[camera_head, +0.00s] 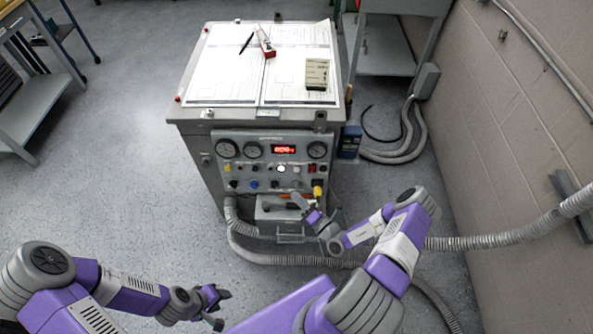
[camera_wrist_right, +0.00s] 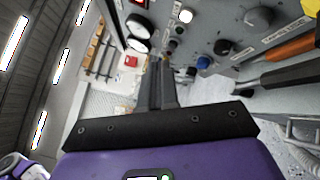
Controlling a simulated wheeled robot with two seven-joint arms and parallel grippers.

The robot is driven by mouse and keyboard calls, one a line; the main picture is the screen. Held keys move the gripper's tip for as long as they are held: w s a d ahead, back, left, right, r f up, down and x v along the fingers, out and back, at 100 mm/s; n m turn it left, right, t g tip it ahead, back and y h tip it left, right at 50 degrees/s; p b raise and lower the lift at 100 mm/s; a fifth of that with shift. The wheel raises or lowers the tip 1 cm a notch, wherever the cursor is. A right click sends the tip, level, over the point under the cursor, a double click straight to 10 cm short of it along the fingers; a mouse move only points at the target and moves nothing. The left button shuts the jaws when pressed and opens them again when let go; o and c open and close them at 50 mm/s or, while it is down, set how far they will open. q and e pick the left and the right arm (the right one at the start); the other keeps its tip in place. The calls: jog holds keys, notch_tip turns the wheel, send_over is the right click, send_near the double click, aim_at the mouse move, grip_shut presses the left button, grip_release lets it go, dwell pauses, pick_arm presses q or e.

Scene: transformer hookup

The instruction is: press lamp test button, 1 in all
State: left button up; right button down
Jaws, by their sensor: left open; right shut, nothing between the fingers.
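The grey control panel (camera_head: 268,166) is on the front of a cabinet, with gauges, a red display (camera_head: 285,149), and rows of small buttons, lamps and knobs. A white round light (camera_head: 281,169) glows in the panel's middle; it also shows in the right wrist view (camera_wrist_right: 186,15). The labels are too small to read, so I cannot tell which control is the lamp test button. My right gripper (camera_head: 297,199) is shut and empty before the panel's lower right part; its fingers (camera_wrist_right: 161,65) point towards the panel. My left gripper (camera_head: 222,307) is open, low and away from the panel.
A blue knob (camera_wrist_right: 203,62) and a black knob (camera_wrist_right: 223,47) are right of my right fingers. An orange-handled tool (camera_wrist_right: 288,50) lies further right. Ribbed hoses (camera_head: 270,257) run below the cabinet. Papers (camera_head: 215,65) cover its top.

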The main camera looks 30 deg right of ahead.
aim_at(297, 169)
jog(key=shift+w, duration=0.1)
jog(key=w+d+f+b, duration=0.1)
jog(key=w+d+b, duration=0.3)
jog(key=w, duration=0.3)
jog(key=shift+w+d+f+b, duration=0.15)
jog(key=shift+d+f+b, duration=0.05)
jog(key=shift+b, duration=0.3)
dwell(1.9)
jog(key=shift+w+d+f, duration=0.1)
jog(key=shift+w+d, duration=0.15)
jog(key=shift+w, duration=0.1)
jog(key=shift+w+d+b, duration=0.2)
jog(key=shift+w+b, duration=0.15)
jog(key=shift+b, duration=0.1)
dwell(0.5)
dwell(0.3)
jog(key=shift+s+a+p, duration=0.45)
jog(key=shift+s+p, duration=0.25)
jog(key=shift+s, duration=0.05)
